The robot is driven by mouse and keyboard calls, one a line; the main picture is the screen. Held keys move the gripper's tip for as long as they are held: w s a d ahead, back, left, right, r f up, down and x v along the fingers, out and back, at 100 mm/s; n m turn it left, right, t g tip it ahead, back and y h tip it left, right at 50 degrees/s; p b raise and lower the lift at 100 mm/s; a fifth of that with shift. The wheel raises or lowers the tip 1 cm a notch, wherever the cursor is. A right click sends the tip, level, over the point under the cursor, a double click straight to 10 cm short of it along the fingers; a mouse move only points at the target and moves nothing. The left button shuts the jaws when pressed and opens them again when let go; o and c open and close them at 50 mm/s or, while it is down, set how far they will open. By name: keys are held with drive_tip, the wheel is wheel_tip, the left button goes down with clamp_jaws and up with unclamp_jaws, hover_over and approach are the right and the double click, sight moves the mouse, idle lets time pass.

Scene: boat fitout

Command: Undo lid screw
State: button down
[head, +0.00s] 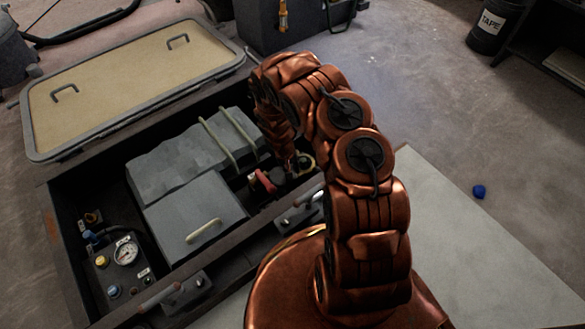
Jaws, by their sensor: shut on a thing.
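My gripper (292,160) reaches down into the right end of the open engine bay, at the end of my copper-coloured arm. It is shut on a small part there, which I take to be the lid screw; the fingers largely cover it. A pale brass-coloured round rim (306,162) shows right beside the fingertips, seemingly the lid's edge. A red part (264,180) sits just left of the gripper. The screw's thread and how far it is turned cannot be seen.
The bay's dark frame (245,232) surrounds grey covers (190,213) and a gauge panel (125,252). The hatch cover (130,85) lies behind the bay. Metal latches stand along the front edge.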

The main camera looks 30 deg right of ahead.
drive_tip(key=n, duration=0.2)
drive_tip(key=n+t, duration=0.1)
drive_tip(key=n, duration=0.2)
drive_tip(key=shift+s+a+n, duration=0.1)
drive_tip(key=shift+a+n, duration=0.1)
drive_tip(key=shift+n, duration=0.1)
drive_tip(key=n, duration=0.3)
drive_tip(key=n+t+p, duration=0.1)
drive_tip(key=n, duration=0.2)
drive_tip(key=shift+s+a+y, duration=0.15)
drive_tip(key=shift+a+y, duration=0.05)
drive_tip(key=shift+y, duration=0.1)
drive_tip(key=n, duration=0.3)
drive_tip(key=n+y, duration=0.1)
drive_tip(key=n, duration=0.2)
drive_tip(key=shift+s+a+n+t, duration=0.1)
drive_tip(key=shift+s+n+t, duration=0.1)
drive_tip(key=shift+n+t, duration=0.15)
drive_tip(key=n, duration=0.2)
drive_tip(key=n+y, duration=0.1)
drive_tip(key=n, duration=0.1)
drive_tip(key=shift+s+n, duration=0.2)
drive_tip(key=shift+n, duration=0.15)
drive_tip(key=c, duration=0.9)
unclamp_jaws()
drive_tip(key=shift+a, duration=0.1)
drive_tip(key=shift+c, duration=0.2)
